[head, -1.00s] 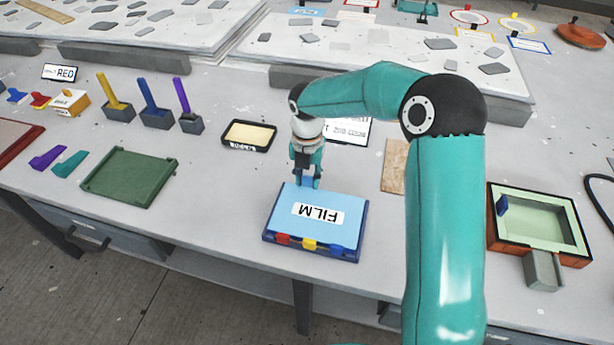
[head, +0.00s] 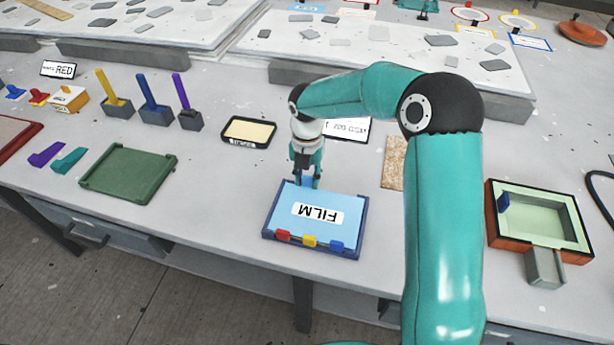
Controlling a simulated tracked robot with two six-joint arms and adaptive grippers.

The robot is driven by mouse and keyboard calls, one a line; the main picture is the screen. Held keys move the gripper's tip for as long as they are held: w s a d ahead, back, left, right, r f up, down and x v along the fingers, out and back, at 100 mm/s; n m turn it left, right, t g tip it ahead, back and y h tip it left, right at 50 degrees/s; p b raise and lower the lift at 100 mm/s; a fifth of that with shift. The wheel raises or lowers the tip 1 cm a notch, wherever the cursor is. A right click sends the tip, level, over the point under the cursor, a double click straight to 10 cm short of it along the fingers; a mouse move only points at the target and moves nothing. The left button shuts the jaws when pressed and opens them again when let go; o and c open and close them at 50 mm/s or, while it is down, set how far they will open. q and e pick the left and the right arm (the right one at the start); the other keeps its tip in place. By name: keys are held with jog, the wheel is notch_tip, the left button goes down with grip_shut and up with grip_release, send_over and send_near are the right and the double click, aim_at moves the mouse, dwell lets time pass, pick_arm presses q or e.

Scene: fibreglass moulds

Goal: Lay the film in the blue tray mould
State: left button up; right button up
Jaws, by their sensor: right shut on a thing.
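The light blue film (head: 308,225), with a white FILM label that reads upside down from here, lies flat within the outline of the blue tray mould (head: 361,232). The mould's dark blue rim shows around the film. A red, a yellow and a blue clip stand along its front edge. My right gripper (head: 306,182) points down at the back edge of the mould, shut on the film's blue tab. Whether the film touches the mould floor everywhere I cannot tell. My left gripper is out of view.
A green tray (head: 128,176) lies at the left, and a black-rimmed cream pan (head: 248,132) behind the mould. An orange-based mould with a pale green inside (head: 540,217) stands at the right. The bench is clear just left of the blue mould.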

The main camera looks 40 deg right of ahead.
jog(key=o, duration=0.9)
notch_tip(320, 180, up, 12)
dwell(0.4)
dwell(0.3)
